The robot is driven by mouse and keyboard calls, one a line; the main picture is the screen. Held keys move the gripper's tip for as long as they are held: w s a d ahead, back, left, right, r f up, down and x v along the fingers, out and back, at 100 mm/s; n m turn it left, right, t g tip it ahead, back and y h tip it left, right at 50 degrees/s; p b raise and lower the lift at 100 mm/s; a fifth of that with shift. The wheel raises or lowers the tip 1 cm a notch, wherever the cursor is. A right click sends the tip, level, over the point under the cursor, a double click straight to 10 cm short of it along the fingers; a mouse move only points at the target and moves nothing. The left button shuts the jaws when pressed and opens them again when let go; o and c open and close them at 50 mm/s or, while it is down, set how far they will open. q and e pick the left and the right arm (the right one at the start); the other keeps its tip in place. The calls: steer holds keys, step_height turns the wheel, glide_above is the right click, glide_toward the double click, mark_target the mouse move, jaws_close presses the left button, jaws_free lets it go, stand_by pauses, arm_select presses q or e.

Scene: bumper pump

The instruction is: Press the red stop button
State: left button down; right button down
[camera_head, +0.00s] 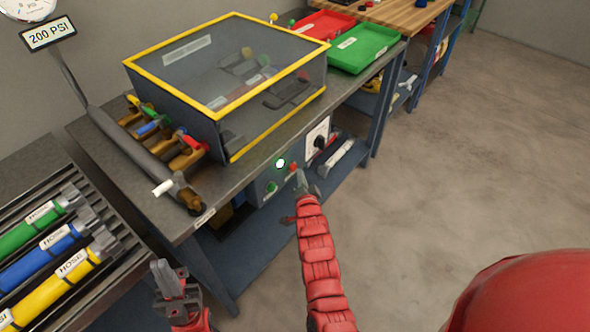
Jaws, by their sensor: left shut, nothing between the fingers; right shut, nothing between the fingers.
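The red stop button (292,168) is on the grey control box (257,189) under the workbench's front edge. A lit green lamp (280,163) and a green button (271,187) are on the same box. My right gripper (301,178) is shut and empty, its tip right beside the red button in the picture. I cannot tell whether it touches the button, and the gripper hides part of the box front. My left gripper (166,278) is shut and empty, low in front of the hose rack.
A yellow-edged clear enclosure (228,80) stands on the workbench (345,88), with coloured valves (165,135) beside it. A white panel with a black knob (319,141) is right of the buttons. Hoses (45,268) lie on a rack at left. The floor (450,150) at right is clear.

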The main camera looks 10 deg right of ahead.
steer(key=shift+w+a+b, duration=0.35)
steer(key=shift+w+b, duration=0.05)
steer(key=shift+b, duration=0.35)
stand_by(0.6)
steer(key=shift+s, duration=0.1)
steer(key=shift+s+d+p, duration=0.55)
steer(key=shift+s+p, duration=0.05)
steer(key=shift+p, duration=0.05)
stand_by(0.3)
steer(key=s+d+p, duration=0.1)
steer(key=s, duration=0.1)
steer(key=s+d+p, duration=0.1)
steer(key=s+d, duration=0.1)
stand_by(0.4)
